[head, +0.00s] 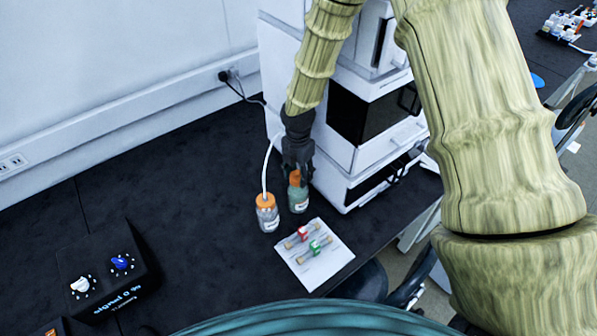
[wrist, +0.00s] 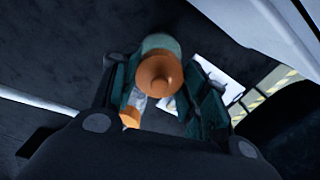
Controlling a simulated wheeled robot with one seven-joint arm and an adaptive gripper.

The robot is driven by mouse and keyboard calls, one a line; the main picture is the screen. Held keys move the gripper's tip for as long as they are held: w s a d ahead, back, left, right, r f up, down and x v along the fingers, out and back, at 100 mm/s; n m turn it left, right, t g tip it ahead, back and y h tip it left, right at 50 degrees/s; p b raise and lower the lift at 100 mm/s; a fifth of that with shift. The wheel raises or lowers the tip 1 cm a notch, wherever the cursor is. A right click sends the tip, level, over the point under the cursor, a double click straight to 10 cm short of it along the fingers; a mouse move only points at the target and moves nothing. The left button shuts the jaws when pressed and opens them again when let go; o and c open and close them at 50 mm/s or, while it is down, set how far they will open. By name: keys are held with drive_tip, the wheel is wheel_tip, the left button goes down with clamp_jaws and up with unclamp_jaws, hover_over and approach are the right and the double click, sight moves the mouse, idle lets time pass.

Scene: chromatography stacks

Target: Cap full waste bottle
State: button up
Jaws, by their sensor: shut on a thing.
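A greenish bottle (head: 298,202) with a white label stands upright on the black bench, beside the white instrument stack. An orange cap (head: 295,178) is at its top, below my gripper (head: 297,158). In the wrist view my gripper (wrist: 165,95) has its fingers on either side of the orange cap (wrist: 160,75), shut on it. The greenish bottle top (wrist: 160,42) shows just beyond the cap. I cannot tell whether the cap is fully seated. A second bottle (head: 268,219) with an orange cap and a white tube stands to the left.
A white sheet (head: 330,268) with two small columns, red and green banded, lies in front of the bottles. The instrument stack (head: 365,150) rises close on the right. A black control box (head: 105,270) with knobs is at the left. The bench between is clear.

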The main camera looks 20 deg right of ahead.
drive_tip(key=o, duration=1.4)
drive_tip(key=shift+c, duration=0.2)
drive_tip(key=shift+r+p, duration=2.65)
drive_tip(key=shift+r, duration=0.9)
clamp_jaws()
drive_tip(key=shift+f+b, duration=1.55)
drive_tip(key=shift+f, duration=1.8)
